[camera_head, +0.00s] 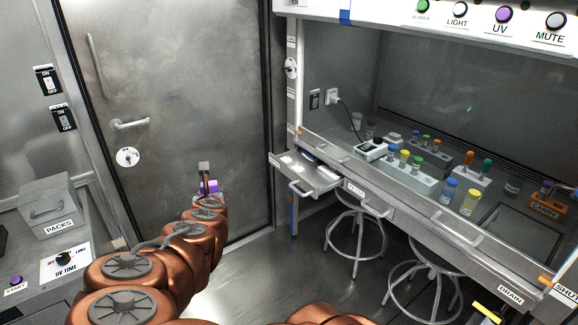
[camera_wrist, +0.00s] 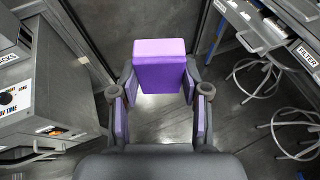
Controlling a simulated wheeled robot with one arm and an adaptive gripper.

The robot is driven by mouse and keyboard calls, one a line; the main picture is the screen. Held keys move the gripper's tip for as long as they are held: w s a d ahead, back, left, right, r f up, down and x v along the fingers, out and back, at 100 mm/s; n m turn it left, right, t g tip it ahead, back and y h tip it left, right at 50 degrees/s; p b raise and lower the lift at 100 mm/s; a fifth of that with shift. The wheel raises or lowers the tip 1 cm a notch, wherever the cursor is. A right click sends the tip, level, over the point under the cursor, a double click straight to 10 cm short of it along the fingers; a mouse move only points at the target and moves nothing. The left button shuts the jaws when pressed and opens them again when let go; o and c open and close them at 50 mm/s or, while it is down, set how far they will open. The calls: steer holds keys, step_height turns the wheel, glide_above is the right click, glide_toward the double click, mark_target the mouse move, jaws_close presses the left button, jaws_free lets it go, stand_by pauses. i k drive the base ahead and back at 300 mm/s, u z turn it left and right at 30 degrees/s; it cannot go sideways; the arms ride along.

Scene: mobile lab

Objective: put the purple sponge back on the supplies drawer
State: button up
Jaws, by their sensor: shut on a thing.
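The purple sponge (camera_wrist: 160,72) is held upright between the fingers of my gripper (camera_wrist: 159,92) in the wrist view, with the fingers against its two sides. In the head view my gripper (camera_head: 207,180) is up in front of the metal door, and a small part of the sponge (camera_head: 208,187) shows there; my arm hides the rest. An open drawer (camera_head: 312,182) sticks out under the left end of the hood bench, to the right of my gripper and apart from it. It also shows in the wrist view (camera_wrist: 262,34). I cannot read a supplies label on it.
Two stools (camera_head: 356,232) stand under the bench. A closed drawer labelled FILTER (camera_head: 356,190) is beside the open one. Coloured-cap bottles (camera_head: 447,190) stand in the hood. A PACKS box (camera_head: 47,205) is on the left counter. Floor between counter and bench is clear.

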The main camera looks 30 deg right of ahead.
mark_target(312, 178)
steer(key=u, duration=0.4)
steer(key=i, duration=1.4)
steer(key=z, duration=0.35)
steer(key=i, duration=1.05)
steer(key=z, duration=1.3)
steer(key=i, duration=0.5)
steer(key=z, duration=0.35)
